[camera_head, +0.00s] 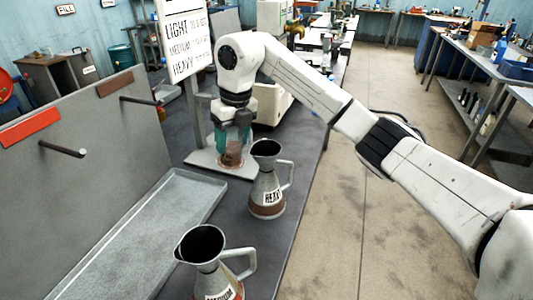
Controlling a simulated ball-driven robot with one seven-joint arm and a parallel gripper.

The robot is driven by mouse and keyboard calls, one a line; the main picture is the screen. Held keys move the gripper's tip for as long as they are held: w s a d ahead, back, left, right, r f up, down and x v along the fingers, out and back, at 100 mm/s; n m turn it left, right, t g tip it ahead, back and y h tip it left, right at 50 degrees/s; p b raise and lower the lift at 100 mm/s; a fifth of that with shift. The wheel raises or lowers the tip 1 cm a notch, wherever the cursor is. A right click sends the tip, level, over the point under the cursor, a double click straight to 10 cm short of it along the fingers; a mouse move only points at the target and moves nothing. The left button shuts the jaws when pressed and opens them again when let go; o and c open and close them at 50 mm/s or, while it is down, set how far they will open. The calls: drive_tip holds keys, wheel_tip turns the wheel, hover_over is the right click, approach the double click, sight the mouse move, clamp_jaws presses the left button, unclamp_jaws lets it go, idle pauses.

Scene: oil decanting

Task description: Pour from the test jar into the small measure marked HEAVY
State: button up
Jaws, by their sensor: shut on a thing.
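The test jar (231,158) is a clear vessel with brown liquid low inside. My gripper (231,138), with teal fingers, is shut on it from above and hides its upper part. The jar looks upright over the grey base plate of the sign stand; I cannot tell if it touches the plate. The small measure marked HEAVY (267,186) is a grey metal jug with a dark open mouth, a handle on its right and a brown band at its base. It stands upright on the dark bench, just in front and to the right of the jar.
A second jug (205,262), its label partly cut off, stands at the front. A long grey tray (140,235) lies along the left, below a grey panel (85,150) with pegs. The sign (184,40) lists LIGHT, MEDIUM and HEAVY. Open floor lies right of the bench.

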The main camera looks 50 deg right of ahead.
drive_tip(key=s+d+r+t+y+b, duration=0.1)
drive_tip(key=s+r+t+y+b, duration=0.2)
drive_tip(key=t+b, duration=0.6)
drive_tip(key=b+v, duration=0.2)
drive_tip(key=b, duration=0.1)
drive_tip(key=shift+s, duration=0.2)
drive_tip(key=shift+d+r, duration=0.15)
drive_tip(key=shift+r, duration=0.05)
drive_tip(key=shift+s+t+y+b, duration=0.1)
drive_tip(key=shift+t+y+b, duration=0.4)
drive_tip(key=shift+t+b, duration=0.65)
drive_tip(key=shift+r+g, duration=0.25)
drive_tip(key=shift+s+r+t+b, duration=0.1)
drive_tip(key=shift+t+b, duration=0.5)
drive_tip(key=shift+b, duration=0.6)
drive_tip(key=shift+s+d+r+t+y+b, duration=0.1)
drive_tip(key=shift+s+r+t+y+b, duration=0.2)
drive_tip(key=shift+t+b, duration=0.45)
drive_tip(key=shift+s+d+r+t+y+b, duration=0.1)
drive_tip(key=shift+t+y+b, duration=0.3)
drive_tip(key=shift+t+b, duration=0.35)
idle(2.3)
